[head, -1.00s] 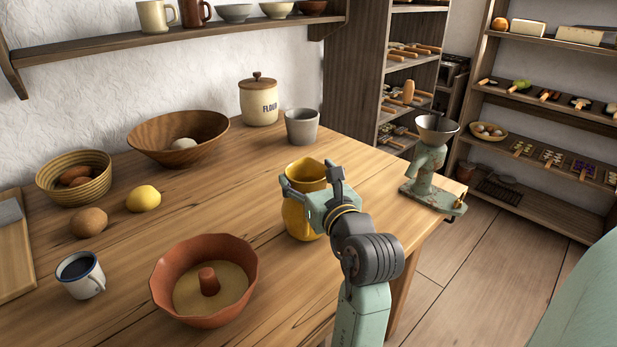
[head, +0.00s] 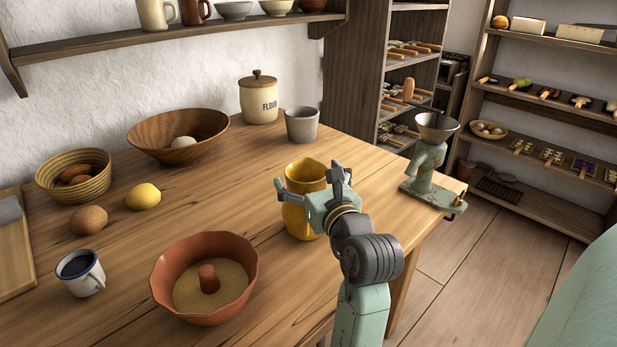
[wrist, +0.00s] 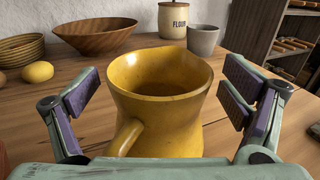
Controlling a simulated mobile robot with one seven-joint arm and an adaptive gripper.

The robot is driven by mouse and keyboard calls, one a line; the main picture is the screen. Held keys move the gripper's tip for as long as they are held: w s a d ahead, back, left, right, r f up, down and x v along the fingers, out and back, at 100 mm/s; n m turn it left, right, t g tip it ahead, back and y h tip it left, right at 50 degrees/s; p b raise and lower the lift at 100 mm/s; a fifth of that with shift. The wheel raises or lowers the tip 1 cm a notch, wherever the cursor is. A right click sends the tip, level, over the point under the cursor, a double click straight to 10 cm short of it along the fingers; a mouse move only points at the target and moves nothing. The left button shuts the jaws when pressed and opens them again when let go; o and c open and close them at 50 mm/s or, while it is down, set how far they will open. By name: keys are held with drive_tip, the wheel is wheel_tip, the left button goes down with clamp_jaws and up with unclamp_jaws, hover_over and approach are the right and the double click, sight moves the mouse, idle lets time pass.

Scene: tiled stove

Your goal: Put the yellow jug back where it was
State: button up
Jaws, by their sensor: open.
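The yellow jug (head: 297,218) stands upright on the wooden table near its right edge. My gripper (head: 314,188) is at the jug from the near side and hides part of it. In the wrist view the jug (wrist: 158,100) sits between my spread fingers, with its handle toward me at lower left. The gripper (wrist: 160,105) is open, with a visible gap between the jug and the finger pads on each side. The jug's lower part is hidden by the gripper body in the wrist view.
A terracotta ring mould (head: 245,292) stands left of the jug. A grey cup (head: 301,126) and flour jar (head: 259,98) stand behind it. A green grinder (head: 427,170) is at the right corner. Bare table lies left of the jug.

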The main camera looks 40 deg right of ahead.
drive_tip(key=shift+r, duration=0.1)
drive_tip(key=shift+s+r, duration=0.1)
drive_tip(key=shift+r, duration=0.05)
drive_tip(key=b+v, duration=0.1)
drive_tip(key=v, duration=1.1)
